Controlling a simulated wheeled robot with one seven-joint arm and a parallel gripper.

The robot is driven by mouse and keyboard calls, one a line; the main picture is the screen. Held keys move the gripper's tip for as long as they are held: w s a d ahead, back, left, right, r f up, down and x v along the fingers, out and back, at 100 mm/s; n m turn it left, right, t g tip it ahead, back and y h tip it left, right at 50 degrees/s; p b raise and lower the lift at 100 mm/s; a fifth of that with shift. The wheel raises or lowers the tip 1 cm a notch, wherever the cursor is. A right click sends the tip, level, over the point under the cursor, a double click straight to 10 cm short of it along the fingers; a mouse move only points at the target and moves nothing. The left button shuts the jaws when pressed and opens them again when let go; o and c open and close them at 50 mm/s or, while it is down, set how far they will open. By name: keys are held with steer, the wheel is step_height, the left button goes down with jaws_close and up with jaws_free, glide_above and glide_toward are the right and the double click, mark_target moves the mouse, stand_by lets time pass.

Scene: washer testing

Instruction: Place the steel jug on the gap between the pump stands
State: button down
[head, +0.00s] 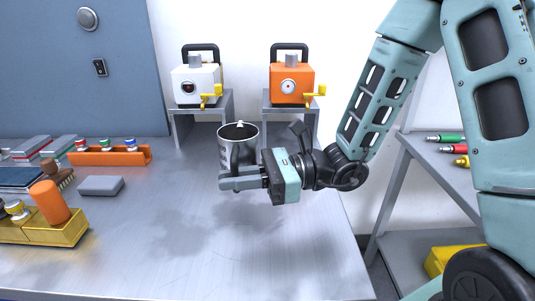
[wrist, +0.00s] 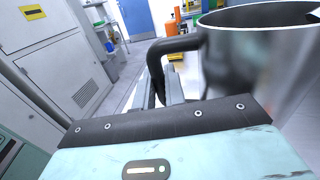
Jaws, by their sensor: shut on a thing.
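The steel jug (head: 238,148) is held upright above the bench, in front of the two pump stands. It has a dark handle, which also shows in the wrist view beside the jug's wall (wrist: 265,50). My gripper (head: 232,182) is shut on the jug, with its fingers at the handle. The left pump stand (head: 228,105) carries a white pump (head: 193,84). The right pump stand (head: 309,115) carries an orange pump (head: 290,86). The gap between the stands (head: 247,107) is partly hidden by the jug.
An orange rack (head: 110,157) with small coloured items, a grey block (head: 100,186) and a gold tray (head: 45,232) with an orange cylinder (head: 50,203) stand at the left. The bench front (head: 230,260) is clear. A shelf (head: 440,155) with coloured tools stands at the right.

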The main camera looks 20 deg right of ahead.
steer(key=w+d+p, duration=0.1)
steer(key=w+d, duration=0.3)
steer(key=w, duration=0.5)
steer(key=w+d+p, duration=0.1)
steer(key=w+d, duration=0.3)
steer(key=w, duration=0.5)
steer(key=shift+a+f, duration=0.15)
steer(key=shift+f, duration=1.45)
steer(key=shift+a+f, duration=0.15)
steer(key=shift+f, duration=1.45)
steer(key=shift+w+d+f, duration=0.15)
steer(key=shift+f, duration=0.15)
steer(key=shift+f, duration=0.15)
steer(key=c, duration=1.5)
jaws_free()
steer(key=shift+o, duration=0.2)
